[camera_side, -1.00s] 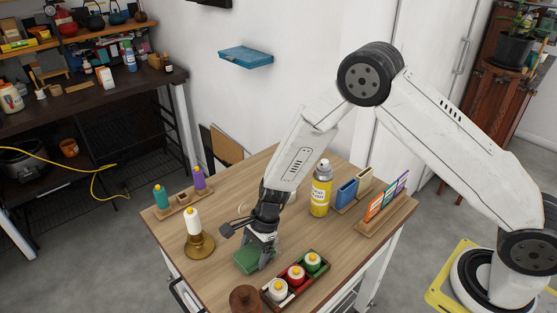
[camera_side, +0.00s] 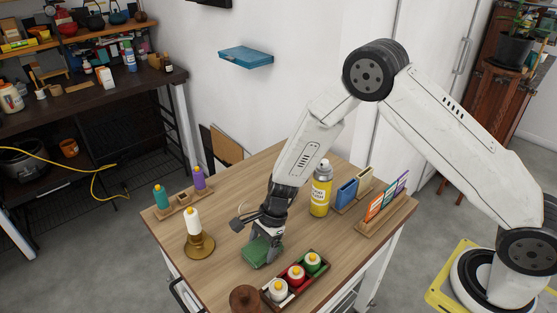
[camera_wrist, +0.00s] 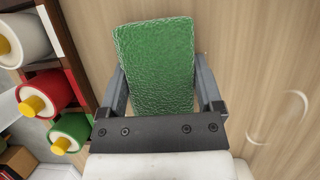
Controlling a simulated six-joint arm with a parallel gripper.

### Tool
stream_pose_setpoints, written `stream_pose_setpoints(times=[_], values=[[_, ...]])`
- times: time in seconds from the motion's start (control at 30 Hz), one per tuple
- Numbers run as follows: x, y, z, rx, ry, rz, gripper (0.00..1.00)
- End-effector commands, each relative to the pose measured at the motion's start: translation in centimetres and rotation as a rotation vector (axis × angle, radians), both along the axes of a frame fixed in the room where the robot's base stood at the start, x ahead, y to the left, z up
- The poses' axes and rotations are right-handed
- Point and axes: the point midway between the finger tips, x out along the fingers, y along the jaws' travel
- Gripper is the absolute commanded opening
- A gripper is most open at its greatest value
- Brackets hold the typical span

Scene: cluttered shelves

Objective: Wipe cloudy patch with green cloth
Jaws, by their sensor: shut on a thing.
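The green cloth (camera_side: 257,254) is a thick, textured block on the wooden table, left of the spool tray in the side view. My gripper (camera_side: 263,243) is shut on it; in the wrist view the two fingers lie along the sides of the cloth (camera_wrist: 155,60). I cannot tell whether the cloth touches the tabletop. Faint, pale curved marks on the wood (camera_wrist: 280,118), right of the gripper in the wrist view, may be the cloudy patch. I cannot make the patch out in the side view, where my arm hides part of the table.
A tray of white, red and green spools (camera_side: 296,274) is close right of the cloth. A brass holder with a white spool (camera_side: 198,244) stands left. A yellow spray can (camera_side: 321,190) and card rack (camera_side: 386,207) stand behind right. A brown lidded pot (camera_side: 245,299) is in front.

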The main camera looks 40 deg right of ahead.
Motion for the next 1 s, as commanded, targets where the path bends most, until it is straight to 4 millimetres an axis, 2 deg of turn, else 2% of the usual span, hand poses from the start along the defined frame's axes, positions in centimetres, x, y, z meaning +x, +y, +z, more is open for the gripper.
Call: stream_pose_setpoints(times=[0.53,1.0], values=[[0.0,-2.3,-0.2,0.000,-0.001,-0.001,0.18],[-0.1,-3.4,-0.4,-0.004,0.002,-0.001,0.18]])
